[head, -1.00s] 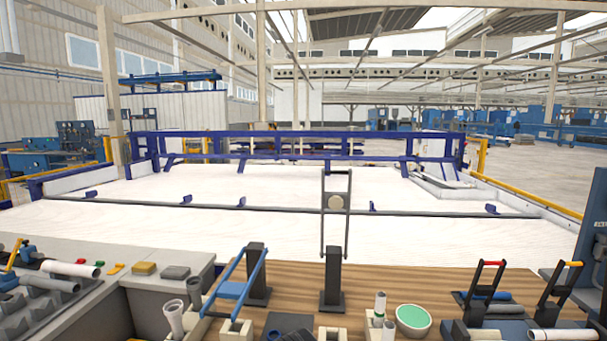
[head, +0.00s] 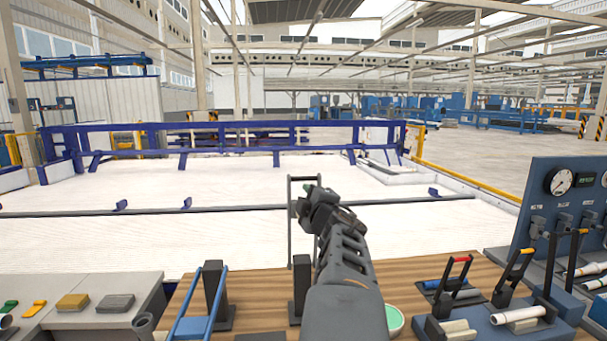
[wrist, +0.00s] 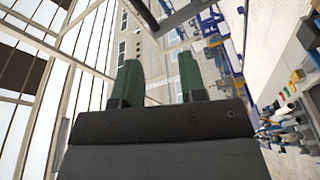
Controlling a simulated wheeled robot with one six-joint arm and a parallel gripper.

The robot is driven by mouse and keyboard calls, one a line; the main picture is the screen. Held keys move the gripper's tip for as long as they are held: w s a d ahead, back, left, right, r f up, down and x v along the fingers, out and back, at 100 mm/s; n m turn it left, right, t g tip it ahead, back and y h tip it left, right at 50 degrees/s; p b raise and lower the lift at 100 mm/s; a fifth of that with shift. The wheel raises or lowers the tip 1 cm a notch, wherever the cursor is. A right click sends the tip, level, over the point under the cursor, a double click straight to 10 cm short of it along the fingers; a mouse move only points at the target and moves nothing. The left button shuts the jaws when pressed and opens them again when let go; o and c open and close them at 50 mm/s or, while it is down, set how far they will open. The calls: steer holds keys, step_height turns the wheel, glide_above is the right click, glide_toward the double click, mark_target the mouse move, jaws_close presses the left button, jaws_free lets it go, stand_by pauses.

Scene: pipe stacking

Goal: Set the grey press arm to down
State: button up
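The grey press arm (head: 290,230) stands upright as a thin frame on a dark post (head: 301,285) at the middle of the wooden bench. A dark bar (wrist: 168,14) crosses the top of that view, close to the fingers.
A blue press arm (head: 195,328) leans forward on its post to the left. A green-topped bowl (head: 396,320) is partly behind my arm. Levers with red (head: 462,260) and yellow (head: 525,251) tips and a gauge panel (head: 570,200) stand at right. Grey worktops (head: 80,318) lie at left.

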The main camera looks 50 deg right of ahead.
mark_target(305, 180)
steer(key=s+d+r+n+y, duration=0.2)
steer(key=s+d+n+y, duration=0.1)
steer(key=s+n, duration=0.15)
steer(key=shift+n+t, duration=0.4)
steer(key=shift+n, duration=0.15)
steer(key=p+x, duration=0.3)
steer(key=x, duration=1)
steer(key=shift+w+d+f, duration=0.15)
steer(key=shift+w+f, duration=0.05)
jaws_close()
